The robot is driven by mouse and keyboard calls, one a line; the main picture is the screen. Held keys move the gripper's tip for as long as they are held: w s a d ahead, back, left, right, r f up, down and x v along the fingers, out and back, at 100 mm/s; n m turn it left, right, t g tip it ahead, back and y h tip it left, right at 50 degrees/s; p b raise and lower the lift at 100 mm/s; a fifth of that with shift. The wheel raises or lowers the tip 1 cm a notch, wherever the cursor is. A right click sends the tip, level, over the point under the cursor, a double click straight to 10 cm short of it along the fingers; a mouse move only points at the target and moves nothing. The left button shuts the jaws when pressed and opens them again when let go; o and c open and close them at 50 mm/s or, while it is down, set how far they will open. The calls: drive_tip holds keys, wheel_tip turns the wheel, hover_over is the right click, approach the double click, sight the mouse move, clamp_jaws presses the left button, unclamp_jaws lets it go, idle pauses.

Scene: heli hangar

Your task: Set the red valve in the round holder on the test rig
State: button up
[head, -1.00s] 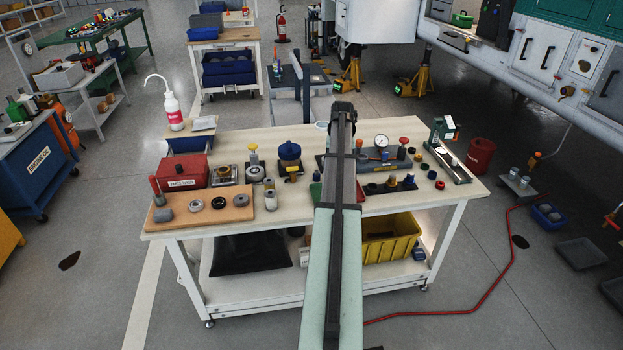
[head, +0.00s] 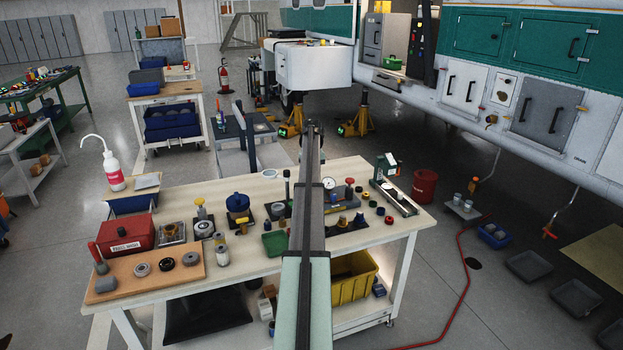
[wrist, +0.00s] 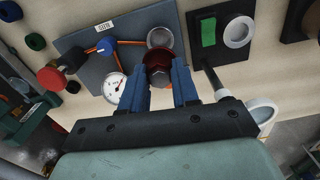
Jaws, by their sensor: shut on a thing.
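The red valve (wrist: 158,62) shows dark red in the wrist view, between the blue fingertips of my gripper (wrist: 160,78). My gripper is shut on it. The test rig (wrist: 85,48) is a grey plate with a white dial gauge, a blue knob and orange lines. A round silver holder (wrist: 160,38) on the plate lies just beyond the valve in the picture. I cannot tell the height of the valve over the plate. In the head view the test rig (head: 366,196) is partly covered by my arm, and the gripper and valve are hidden.
A red-topped knob (wrist: 50,77) stands on the rig's left in the wrist view. A black plate (wrist: 222,20) with a green patch and silver ring lies to the right, with a dark lever nearby. In the head view, a red box (head: 126,232) and several small parts occupy the workbench (head: 240,275).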

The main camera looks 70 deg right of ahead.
drive_tip(key=shift+f, duration=0.15)
drive_tip(key=shift+f, duration=2.3)
drive_tip(key=shift+f, duration=1.1)
drive_tip(key=o, duration=1.1)
drive_tip(key=shift+c, duration=0.2)
drive_tip(key=shift+r, duration=0.1)
drive_tip(key=shift+r, duration=3.4)
